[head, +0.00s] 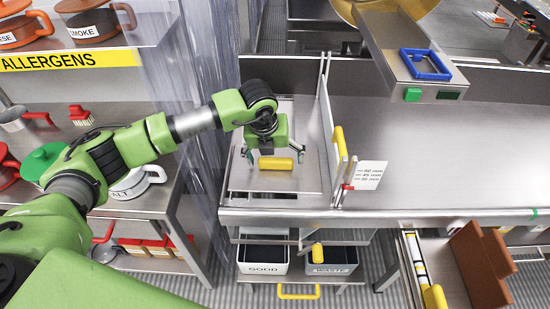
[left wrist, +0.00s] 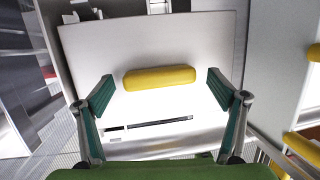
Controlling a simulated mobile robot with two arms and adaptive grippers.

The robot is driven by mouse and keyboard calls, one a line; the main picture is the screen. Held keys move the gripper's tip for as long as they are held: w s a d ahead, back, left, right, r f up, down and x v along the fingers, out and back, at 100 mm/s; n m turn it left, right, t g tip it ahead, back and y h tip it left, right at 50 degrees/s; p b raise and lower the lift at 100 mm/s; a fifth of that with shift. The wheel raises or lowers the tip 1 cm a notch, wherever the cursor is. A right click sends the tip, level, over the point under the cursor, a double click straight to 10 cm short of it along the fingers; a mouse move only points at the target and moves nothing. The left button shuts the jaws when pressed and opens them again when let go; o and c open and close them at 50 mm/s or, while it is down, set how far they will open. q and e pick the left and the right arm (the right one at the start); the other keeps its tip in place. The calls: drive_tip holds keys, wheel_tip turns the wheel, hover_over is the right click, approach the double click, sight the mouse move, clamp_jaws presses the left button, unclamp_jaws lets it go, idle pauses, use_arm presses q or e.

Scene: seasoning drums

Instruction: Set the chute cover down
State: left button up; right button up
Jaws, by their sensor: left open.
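The chute cover (head: 272,182) is a flat metal plate with a yellow bar handle (head: 276,163) on top. It appears to lie flat on the left end of the steel counter, left of the upright divider. My left gripper (head: 274,154) is open above the cover, with its fingers on either side of the handle. In the left wrist view, the cover (left wrist: 150,40) fills the middle and its yellow handle (left wrist: 158,77) lies between the spread teal fingers, with gaps at both ends. The cover's far side is partly hidden by my gripper. My right gripper is not in view.
An upright divider with a yellow handle (head: 339,141) and a gauge card (head: 370,175) stand right of the cover. Good (head: 264,268) and waste (head: 331,269) bins sit below. A shelf of allergen pots is at left. The counter (head: 450,140) further right is clear.

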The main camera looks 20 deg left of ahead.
sight(270, 175)
use_arm(q)
drive_tip(key=b+v, duration=0.3)
drive_tip(key=v, duration=0.9)
drive_tip(key=shift+f, duration=0.1)
